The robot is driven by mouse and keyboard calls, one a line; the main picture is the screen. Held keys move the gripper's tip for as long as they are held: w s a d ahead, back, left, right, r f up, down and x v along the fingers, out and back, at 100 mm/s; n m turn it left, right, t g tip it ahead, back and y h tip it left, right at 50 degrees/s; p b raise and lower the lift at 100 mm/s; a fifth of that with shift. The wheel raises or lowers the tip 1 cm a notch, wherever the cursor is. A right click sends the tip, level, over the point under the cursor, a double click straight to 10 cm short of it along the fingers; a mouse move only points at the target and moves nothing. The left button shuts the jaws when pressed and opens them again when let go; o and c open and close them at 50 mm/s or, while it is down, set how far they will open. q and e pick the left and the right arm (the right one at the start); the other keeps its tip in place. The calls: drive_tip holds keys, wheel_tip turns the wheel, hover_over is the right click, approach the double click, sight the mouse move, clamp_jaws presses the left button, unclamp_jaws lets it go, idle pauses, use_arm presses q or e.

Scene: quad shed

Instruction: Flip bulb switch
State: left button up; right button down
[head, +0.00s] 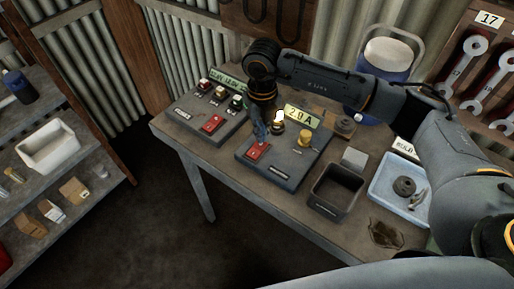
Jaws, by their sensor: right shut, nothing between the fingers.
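A grey switch box (285,175) with a plate marked 20A (301,116) sits on the workbench. On it are a red rocker switch (257,152), a small bulb (279,117) that glows and a yellow knob (305,139). My right gripper (260,138) points down, shut and empty, its tips just above and behind the red switch. I cannot tell whether they touch the switch. The gripper hides part of the box's left side. My left gripper is out of view.
A second switch box (205,128) with a red switch (212,124) and several indicators stands to the left. A dark bin (335,192), a pale blue tray (385,183) and a blue-and-white cooler (388,58) are to the right. Shelves stand at far left.

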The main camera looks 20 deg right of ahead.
drive_tip(key=shift+f+b, duration=0.8)
drive_tip(key=shift+f, duration=0.2)
idle(0.3)
drive_tip(key=shift+r+p, duration=1.85)
drive_tip(key=shift+r, duration=1.75)
drive_tip(key=shift+f, duration=0.1)
